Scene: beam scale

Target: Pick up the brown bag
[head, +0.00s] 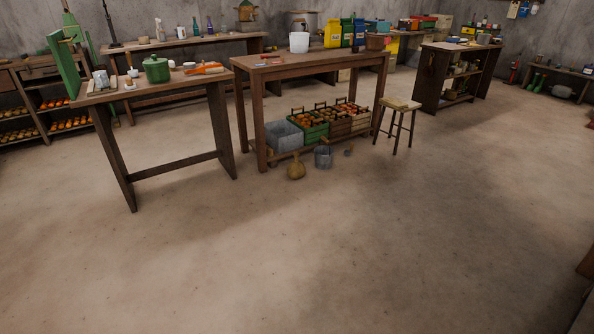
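My gripper is not in the head view. On the right end of the middle wooden table (300,66), a small brown item (376,42) stands near a yellow pack (333,35), a blue one (347,32) and a green one (359,32). It is too small to tell whether it is a bag or a box. A tan-brown rounded sack with a narrow neck (296,170) sits on the floor in front of the same table. I cannot tell which of the two is the brown bag.
A white bucket (299,42) stands on the middle table, with crates of produce (309,129) on its lower shelf. A metal bucket (323,157) is on the floor. A stool (400,104) stands right of it. A narrower table (155,96) is left. The foreground floor is clear.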

